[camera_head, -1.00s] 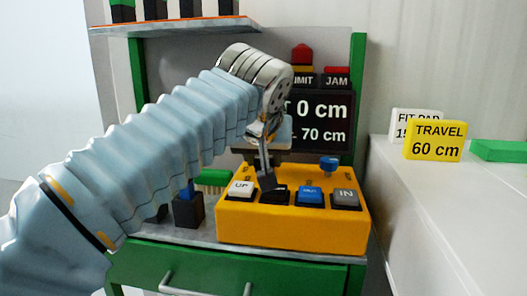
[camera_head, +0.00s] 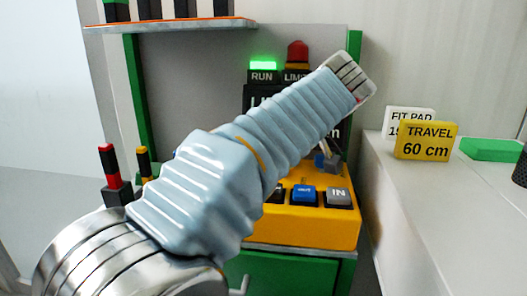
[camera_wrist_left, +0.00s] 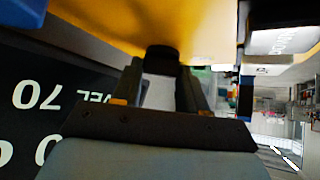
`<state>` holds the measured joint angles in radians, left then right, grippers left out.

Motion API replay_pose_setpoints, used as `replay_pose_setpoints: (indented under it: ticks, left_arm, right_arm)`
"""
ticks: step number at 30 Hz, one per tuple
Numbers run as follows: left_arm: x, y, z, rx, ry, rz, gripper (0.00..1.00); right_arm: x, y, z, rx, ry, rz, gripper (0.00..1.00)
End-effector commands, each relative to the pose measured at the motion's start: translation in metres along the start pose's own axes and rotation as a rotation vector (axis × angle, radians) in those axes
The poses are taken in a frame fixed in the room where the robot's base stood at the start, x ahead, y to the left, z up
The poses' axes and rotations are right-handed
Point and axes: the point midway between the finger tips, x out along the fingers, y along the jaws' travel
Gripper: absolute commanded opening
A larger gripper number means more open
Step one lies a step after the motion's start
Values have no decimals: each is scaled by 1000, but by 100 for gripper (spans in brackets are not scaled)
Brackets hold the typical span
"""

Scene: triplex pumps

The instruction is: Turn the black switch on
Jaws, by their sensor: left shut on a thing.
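The yellow control box (camera_head: 325,228) stands on the green bench. In the head view my left arm crosses in front of it. My left gripper (camera_head: 331,158) is mostly hidden behind the arm, at the back right of the box, beside a blue part (camera_head: 319,161). In the left wrist view my left gripper (camera_wrist_left: 162,78) has its fingers on either side of a short black switch (camera_wrist_left: 161,58) that stands out from the yellow box (camera_wrist_left: 190,22). It is shut on this switch. The switch's turn position cannot be read. My right gripper is not in view.
A green RUN lamp (camera_head: 263,67) is lit beside a red LIMIT lamp (camera_head: 297,54). A blue button (camera_head: 304,194) and a white IN button (camera_head: 339,197) sit on the box. A yellow TRAVEL 60 cm sign (camera_head: 427,141) stands on the white counter (camera_head: 430,200).

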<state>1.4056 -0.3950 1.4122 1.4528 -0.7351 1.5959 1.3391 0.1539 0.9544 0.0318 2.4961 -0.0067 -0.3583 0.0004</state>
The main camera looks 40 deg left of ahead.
Motion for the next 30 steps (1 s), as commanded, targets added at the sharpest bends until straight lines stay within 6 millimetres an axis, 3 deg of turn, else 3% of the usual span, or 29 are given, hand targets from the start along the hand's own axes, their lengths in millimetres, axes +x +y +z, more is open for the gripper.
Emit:
replay_pose_setpoints:
  ticks: [25, 26, 30]
  left_arm:
    - [-1, 2, -1, -104, 2, -99, 12]
    - [-1, 2, -1, -104, 2, -99, 44]
    - [-1, 2, 0, -103, 1, -100, 66]
  right_arm:
    - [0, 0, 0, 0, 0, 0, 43]
    - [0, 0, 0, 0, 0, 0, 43]
    - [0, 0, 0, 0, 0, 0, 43]
